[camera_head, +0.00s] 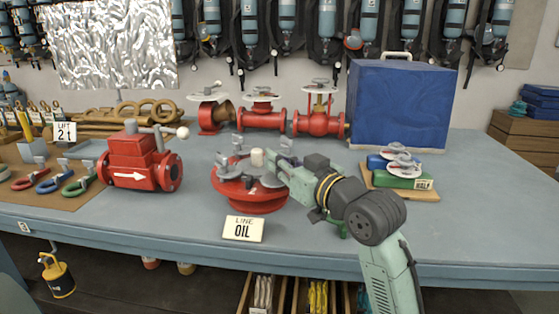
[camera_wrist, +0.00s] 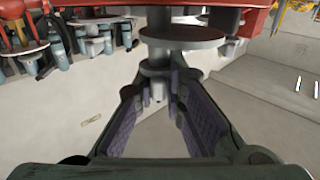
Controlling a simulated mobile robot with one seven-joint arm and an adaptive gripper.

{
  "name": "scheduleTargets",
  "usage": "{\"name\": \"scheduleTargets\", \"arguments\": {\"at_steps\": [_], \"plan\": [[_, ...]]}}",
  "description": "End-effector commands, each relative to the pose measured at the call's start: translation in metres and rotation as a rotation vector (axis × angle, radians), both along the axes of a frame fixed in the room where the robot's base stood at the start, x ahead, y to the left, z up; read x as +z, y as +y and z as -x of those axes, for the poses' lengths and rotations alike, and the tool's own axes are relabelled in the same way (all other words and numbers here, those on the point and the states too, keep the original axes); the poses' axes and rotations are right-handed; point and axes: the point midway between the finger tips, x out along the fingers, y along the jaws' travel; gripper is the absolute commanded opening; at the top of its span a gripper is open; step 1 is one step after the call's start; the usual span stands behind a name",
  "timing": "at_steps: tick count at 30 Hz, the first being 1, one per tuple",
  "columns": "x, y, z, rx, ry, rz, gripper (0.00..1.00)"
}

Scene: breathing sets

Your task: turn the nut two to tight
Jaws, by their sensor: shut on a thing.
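My gripper (camera_head: 278,172) reaches in from the right at the flange's right side. In the wrist view, my gripper (camera_wrist: 163,90) is shut on a grey nut (camera_wrist: 164,68) on a stepped stud, below the red flange (camera_wrist: 210,4) in that picture. The grip contact is partly hidden. I cannot read which number this nut has, nor how tight it sits.
A red valve block with an arrow (camera_head: 142,160) stands to the left. Red valves (camera_head: 262,120) line the back, beside a large blue box (camera_head: 398,104). A board with green and blue pieces (camera_head: 401,178) lies to the right. The front right bench (camera_head: 470,225) is clear.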

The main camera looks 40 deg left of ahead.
Motion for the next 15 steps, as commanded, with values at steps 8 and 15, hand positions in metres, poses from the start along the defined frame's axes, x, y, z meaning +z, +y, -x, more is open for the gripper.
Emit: {"name": "scheduleTargets", "arguments": {"at_steps": [8,15], "plan": [[0.0008,-0.0006,-0.0007,-0.027,-0.001,-0.002,0.00],[0.0014,-0.0005,-0.0005,-0.081,-0.003,-0.001,0.00]]}}
